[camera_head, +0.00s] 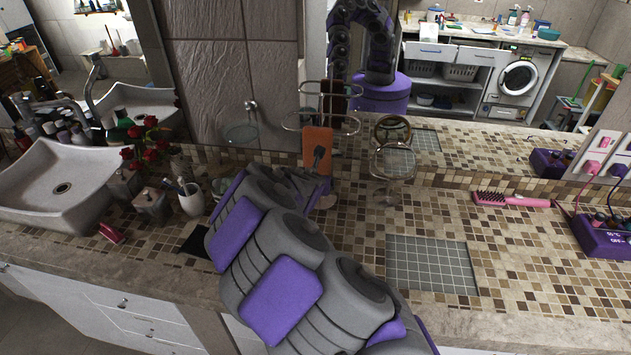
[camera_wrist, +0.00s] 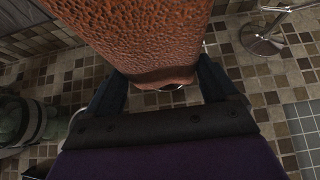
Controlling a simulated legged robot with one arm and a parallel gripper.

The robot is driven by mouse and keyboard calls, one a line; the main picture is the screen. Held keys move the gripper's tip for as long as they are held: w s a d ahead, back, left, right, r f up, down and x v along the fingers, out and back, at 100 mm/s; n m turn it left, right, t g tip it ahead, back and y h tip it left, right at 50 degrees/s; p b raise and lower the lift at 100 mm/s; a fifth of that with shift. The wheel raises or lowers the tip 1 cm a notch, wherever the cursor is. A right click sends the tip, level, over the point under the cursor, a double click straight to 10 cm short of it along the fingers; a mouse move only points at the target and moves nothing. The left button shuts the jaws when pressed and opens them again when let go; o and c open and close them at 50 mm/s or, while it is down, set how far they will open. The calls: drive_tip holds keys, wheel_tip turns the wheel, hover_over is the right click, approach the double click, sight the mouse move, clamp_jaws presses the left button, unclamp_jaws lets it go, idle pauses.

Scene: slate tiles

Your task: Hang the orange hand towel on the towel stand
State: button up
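The orange hand towel (camera_head: 318,143) hangs down at the front of the towel stand, its top edge near a lower wire rail. The towel stand (camera_head: 292,122) has thin metal looped rails and stands against the mirror; its post is mostly hidden. My gripper (camera_head: 318,163) is close to the towel's front. In the wrist view, the towel (camera_wrist: 150,40) fills the top middle and its lower end lies between my fingers. The fingers of my gripper (camera_wrist: 163,85) are spread apart, one on each side. Whether they touch the towel's edges is hard to tell.
A round mirror (camera_head: 395,161) stands right of the towel stand. A cup with brushes (camera_head: 191,200), dispensers (camera_head: 150,203) and red roses (camera_head: 150,138) are to the left. A grey grid mat (camera_head: 432,264) and pink brush (camera_head: 510,200) lie right. A wall mirror reflects the scene.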

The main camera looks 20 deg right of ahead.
drive_tip(key=shift+o, duration=1)
